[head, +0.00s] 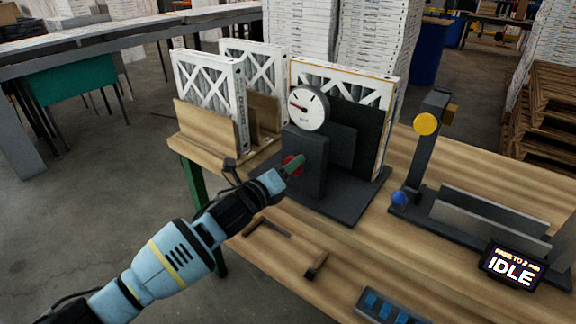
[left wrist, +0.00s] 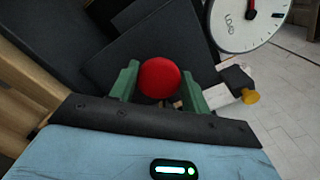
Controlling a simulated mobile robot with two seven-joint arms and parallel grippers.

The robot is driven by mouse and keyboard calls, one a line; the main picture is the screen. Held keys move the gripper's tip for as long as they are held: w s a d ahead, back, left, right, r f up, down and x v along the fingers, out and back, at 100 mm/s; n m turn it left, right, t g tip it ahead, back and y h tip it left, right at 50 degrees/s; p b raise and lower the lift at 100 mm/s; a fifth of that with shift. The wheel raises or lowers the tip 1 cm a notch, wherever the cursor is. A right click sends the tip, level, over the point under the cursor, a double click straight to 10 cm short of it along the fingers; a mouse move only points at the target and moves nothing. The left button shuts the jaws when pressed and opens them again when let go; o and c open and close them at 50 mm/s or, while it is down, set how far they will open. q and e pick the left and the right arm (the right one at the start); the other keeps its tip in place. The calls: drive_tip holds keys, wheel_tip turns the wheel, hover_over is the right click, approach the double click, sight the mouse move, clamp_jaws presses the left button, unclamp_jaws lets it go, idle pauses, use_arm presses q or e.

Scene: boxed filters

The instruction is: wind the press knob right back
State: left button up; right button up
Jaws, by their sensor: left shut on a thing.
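The press (head: 309,163) is a dark upright block on a dark base plate, with a round white gauge (head: 308,108) on top. Its red knob (head: 291,166) faces my left arm. My left gripper (head: 292,167) is at the knob, and its green fingers partly hide it in the head view. In the left wrist view the round red knob (left wrist: 159,78) sits between the two green fingers (left wrist: 160,88), and the gripper is shut on it. Part of the gauge (left wrist: 250,20) shows at the top right there. My right gripper is not in view.
A white-framed filter (head: 345,82) stands behind the press. Two more filters (head: 210,88) stand in a wooden rack (head: 205,129) to its left. A dark stand with a yellow disc (head: 425,124) and an IDLE display (head: 512,268) are at right. Small tools lie on the bench front.

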use_arm(q)
drive_tip(key=shift+s+d+f+m+p, duration=0.1)
drive_tip(key=shift+m+p, duration=0.2)
drive_tip(key=shift+m, duration=4.25)
drive_tip(key=shift+s+d+m+p, duration=0.15)
drive_tip(key=shift+m+p, duration=0.15)
drive_tip(key=shift+m, duration=4.2)
drive_tip(key=shift+d+f+m+p, duration=0.1)
drive_tip(key=shift+m+p, duration=0.2)
drive_tip(key=shift+m, duration=4.25)
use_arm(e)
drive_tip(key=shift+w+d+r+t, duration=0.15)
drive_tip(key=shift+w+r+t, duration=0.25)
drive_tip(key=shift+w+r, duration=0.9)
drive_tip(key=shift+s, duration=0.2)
